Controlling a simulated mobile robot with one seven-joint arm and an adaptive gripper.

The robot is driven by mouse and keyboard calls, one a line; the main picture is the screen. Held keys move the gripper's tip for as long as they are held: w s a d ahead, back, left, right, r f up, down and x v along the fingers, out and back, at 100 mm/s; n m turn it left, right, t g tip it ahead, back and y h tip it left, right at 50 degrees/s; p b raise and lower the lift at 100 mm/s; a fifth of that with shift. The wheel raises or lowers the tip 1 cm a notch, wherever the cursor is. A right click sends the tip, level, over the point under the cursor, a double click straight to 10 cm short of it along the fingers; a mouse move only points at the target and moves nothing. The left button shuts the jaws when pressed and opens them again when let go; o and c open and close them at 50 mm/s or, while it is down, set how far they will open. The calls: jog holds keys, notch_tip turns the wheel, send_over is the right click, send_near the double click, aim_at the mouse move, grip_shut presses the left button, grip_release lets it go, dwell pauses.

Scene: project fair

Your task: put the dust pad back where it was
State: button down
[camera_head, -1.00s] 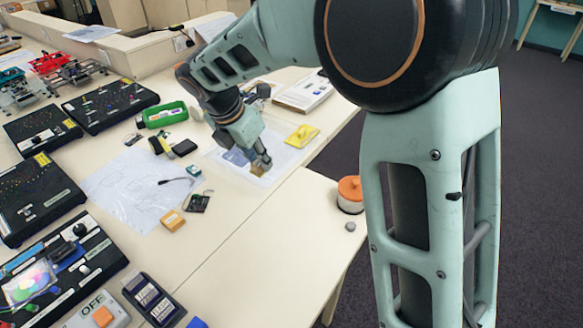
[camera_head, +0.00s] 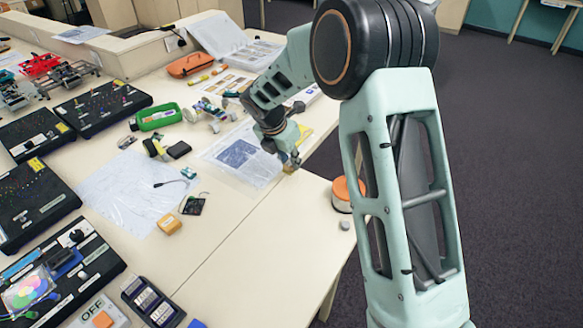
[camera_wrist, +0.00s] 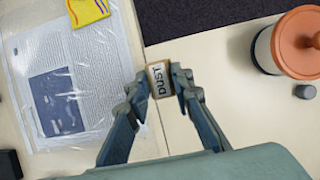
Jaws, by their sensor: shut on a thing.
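The dust pad (camera_wrist: 159,79) is a small tan block with a pale top that reads "DUST". My gripper (camera_wrist: 160,84) is shut on it, with one finger on each side, in the wrist view. In the head view my gripper (camera_head: 291,166) is over the table near its right edge, with the tan pad (camera_head: 290,169) partly hidden at its tips. The pad is just right of the printed sheet in a clear sleeve (camera_wrist: 62,95). I cannot tell whether the pad touches the table.
An orange-lidded jar (camera_head: 346,193) and a small grey knob-like piece (camera_head: 345,225) stand at the right table edge. A yellow packet (camera_wrist: 88,10) lies on the sheet. A tan block (camera_head: 169,224) lies nearer. The table front (camera_head: 262,250) is clear.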

aim_at(289, 164)
jog(key=shift+w+d+f, duration=0.2)
jog(key=shift+d+f, duration=0.05)
jog(key=shift+f, duration=0.1)
jog(key=shift+f+p, duration=0.3)
jog(key=shift+f, duration=1.25)
jog(key=c, duration=1.7)
grip_release()
jog(key=shift+f, duration=0.1)
jog(key=v, duration=1.2)
jog(key=shift+w, duration=0.1)
